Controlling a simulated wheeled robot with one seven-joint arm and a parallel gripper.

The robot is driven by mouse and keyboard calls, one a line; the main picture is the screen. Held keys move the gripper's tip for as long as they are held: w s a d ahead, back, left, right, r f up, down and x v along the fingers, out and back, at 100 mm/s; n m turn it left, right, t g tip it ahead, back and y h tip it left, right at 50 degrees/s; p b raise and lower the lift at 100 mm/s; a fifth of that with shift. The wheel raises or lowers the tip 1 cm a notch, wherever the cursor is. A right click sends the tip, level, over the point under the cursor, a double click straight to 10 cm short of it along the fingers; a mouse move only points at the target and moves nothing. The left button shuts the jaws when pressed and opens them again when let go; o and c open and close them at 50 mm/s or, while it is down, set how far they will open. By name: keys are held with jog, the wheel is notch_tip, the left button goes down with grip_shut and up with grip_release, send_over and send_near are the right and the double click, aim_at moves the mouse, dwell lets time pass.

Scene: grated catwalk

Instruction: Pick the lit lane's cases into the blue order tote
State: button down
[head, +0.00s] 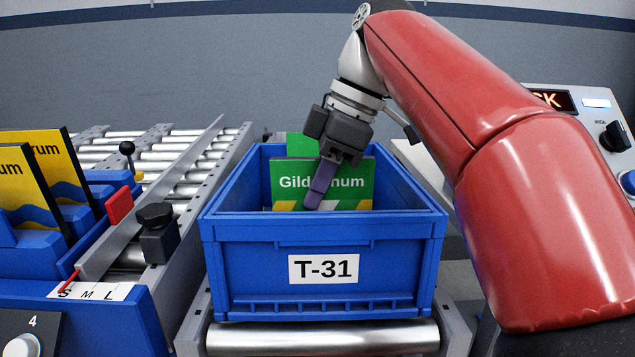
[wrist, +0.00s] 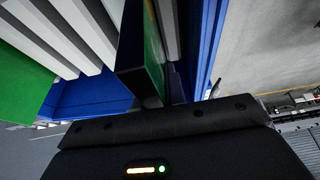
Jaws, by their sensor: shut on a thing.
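The blue order tote (head: 322,232), labelled T-31, stands on rollers in the middle of the head view. A green case (head: 285,183) with white lettering and a yellow-striped lower edge stands upright inside it. My gripper (head: 318,190) reaches down into the tote and is shut on this green case, one finger across its front face. Another green piece (head: 298,146) shows behind it, mostly hidden. The case's lower edge is hidden.
Yellow cases (head: 50,160) stand in blue holders at the left. A roller conveyor (head: 185,155) with a metal rail, a black knob (head: 155,215) and a red tab (head: 119,205) lies left of the tote. A control panel (head: 590,110) stands at the right, partly behind my arm.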

aim_at(310, 158)
notch_tip(310, 158, down, 2)
jog(key=shift+b, duration=0.65)
jog(key=c, duration=1)
grip_release()
jog(key=shift+o, duration=0.2)
jog(key=shift+r, duration=0.15)
notch_tip(310, 158, up, 8)
jog(key=p, duration=0.7)
jog(key=shift+p, duration=0.4)
